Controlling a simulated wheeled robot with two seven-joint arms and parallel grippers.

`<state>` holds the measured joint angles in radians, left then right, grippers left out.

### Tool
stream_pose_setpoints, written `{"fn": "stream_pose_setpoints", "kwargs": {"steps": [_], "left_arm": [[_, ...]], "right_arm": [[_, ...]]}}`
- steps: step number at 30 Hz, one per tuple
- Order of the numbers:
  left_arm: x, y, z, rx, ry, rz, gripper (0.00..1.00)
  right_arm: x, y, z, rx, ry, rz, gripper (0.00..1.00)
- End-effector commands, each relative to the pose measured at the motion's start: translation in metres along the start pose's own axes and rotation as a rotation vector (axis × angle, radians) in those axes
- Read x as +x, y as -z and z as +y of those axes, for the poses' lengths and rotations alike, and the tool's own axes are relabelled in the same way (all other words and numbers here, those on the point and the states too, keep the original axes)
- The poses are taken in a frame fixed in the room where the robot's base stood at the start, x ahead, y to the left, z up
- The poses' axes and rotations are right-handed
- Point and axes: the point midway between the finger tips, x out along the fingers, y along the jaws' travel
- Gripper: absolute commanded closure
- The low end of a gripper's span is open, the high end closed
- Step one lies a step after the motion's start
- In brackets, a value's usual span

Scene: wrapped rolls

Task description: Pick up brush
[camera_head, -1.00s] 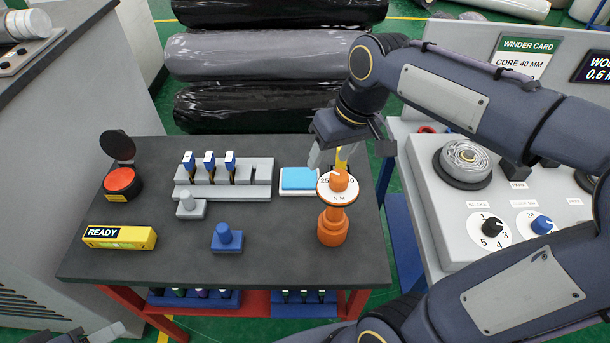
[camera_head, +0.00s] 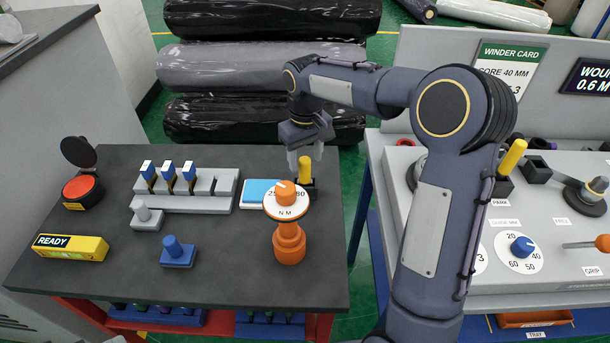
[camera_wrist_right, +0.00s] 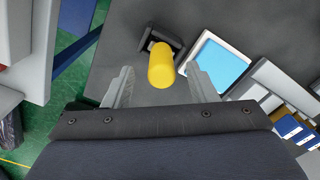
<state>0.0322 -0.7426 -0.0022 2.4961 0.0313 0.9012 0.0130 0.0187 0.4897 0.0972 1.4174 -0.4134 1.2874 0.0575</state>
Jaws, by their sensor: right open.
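The upright yellow handle (camera_head: 305,169), which I take for the brush, stands in a dark holder at the back right of the dark bench, behind the orange dial post. My right gripper (camera_head: 304,160) is open above and around the handle's top, pointing down. In the right wrist view, the yellow handle (camera_wrist_right: 161,66) shows between the two spread fingers (camera_wrist_right: 160,72), with dark space on either side. Its lower part and any bristles are hidden. Only a pale sliver, perhaps my left gripper (camera_head: 108,340), shows at the bottom edge.
The orange dial post (camera_head: 289,235) stands just in front of the handle. A blue pad (camera_head: 259,191) lies left of it. A grey rack (camera_head: 185,200) with several blue-topped pieces is farther left. The winder panel (camera_head: 470,260) is right, across a gap.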

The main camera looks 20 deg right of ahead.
Motion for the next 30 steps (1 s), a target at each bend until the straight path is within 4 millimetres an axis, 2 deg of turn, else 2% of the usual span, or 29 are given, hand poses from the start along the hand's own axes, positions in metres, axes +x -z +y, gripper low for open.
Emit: {"fn": "stream_pose_setpoints", "kwargs": {"steps": [4, 12, 23, 30], "left_arm": [[-0.001, 0.0, 0.0, 0.0, 0.0, 0.0, 0.52], [0.0, 0.0, 0.0, 0.0, 0.0, 0.0, 0.52], [0.0, 0.0, 0.0, 0.0, 0.0, 0.0, 0.52], [0.0, 0.0, 0.0, 0.0, 0.0, 0.0, 0.52]], "right_arm": [[0.015, 0.0, -0.001, 0.0, 0.002, -0.001, 0.48], [0.017, 0.0, -0.001, 0.0, 0.001, 0.001, 0.49], [0.017, 0.0, -0.001, -0.001, 0.001, 0.002, 0.96], [0.015, 0.0, -0.001, -0.001, 0.001, 0.003, 0.96]]}}
